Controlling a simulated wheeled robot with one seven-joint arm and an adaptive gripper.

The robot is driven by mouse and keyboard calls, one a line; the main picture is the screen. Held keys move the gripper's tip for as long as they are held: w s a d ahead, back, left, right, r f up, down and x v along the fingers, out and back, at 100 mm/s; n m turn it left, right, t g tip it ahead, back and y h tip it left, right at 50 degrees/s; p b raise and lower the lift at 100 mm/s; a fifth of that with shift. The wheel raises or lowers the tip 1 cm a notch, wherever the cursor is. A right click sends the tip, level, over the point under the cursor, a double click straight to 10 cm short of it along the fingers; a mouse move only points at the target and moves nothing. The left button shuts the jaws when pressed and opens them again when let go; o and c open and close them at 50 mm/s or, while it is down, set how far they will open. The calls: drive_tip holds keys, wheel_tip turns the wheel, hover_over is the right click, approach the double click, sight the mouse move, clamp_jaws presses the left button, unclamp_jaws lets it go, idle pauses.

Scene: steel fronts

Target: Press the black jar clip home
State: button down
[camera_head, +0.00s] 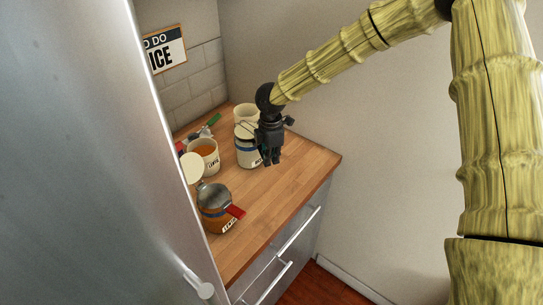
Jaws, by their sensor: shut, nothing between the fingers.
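My gripper (272,160) is shut and empty, pointing down over the back right of the counter. It overlaps the right side of a cream jar (245,153) with a blue band and a thin wire at its top. I cannot tell whether the gripper touches this jar. No black clip can be made out apart from my dark gripper; it may be hidden behind it. A front jar (218,221) with brown contents has a grey lid (214,196) and a red clip (236,211) sticking out to the right.
The wooden counter (290,185) is clear at front right. An open jar (204,159) with orange contents, a raised cream lid (191,168) and another cream jar (246,112) stand nearby. A green-handled tool (214,120) lies at the back. A steel front (80,160) blocks the left.

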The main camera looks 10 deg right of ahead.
drive_tip(key=shift+w+a, duration=0.15)
drive_tip(key=shift+w, duration=0.1)
drive_tip(key=shift+s, duration=0.1)
idle(0.3)
drive_tip(key=shift+s+d, duration=0.8)
drive_tip(key=shift+s, duration=0.45)
drive_tip(key=shift+s+d, duration=0.85)
drive_tip(key=shift+s, duration=0.35)
drive_tip(key=shift+s+d, duration=0.8)
drive_tip(key=shift+s, duration=0.45)
drive_tip(key=shift+r+p, duration=0.15)
drive_tip(key=shift+p, duration=0.2)
drive_tip(key=r+p, duration=0.1)
drive_tip(key=s+r+p, duration=0.1)
drive_tip(key=r, duration=0.1)
drive_tip(key=d+r+p, duration=0.1)
drive_tip(key=shift+s+r, duration=0.35)
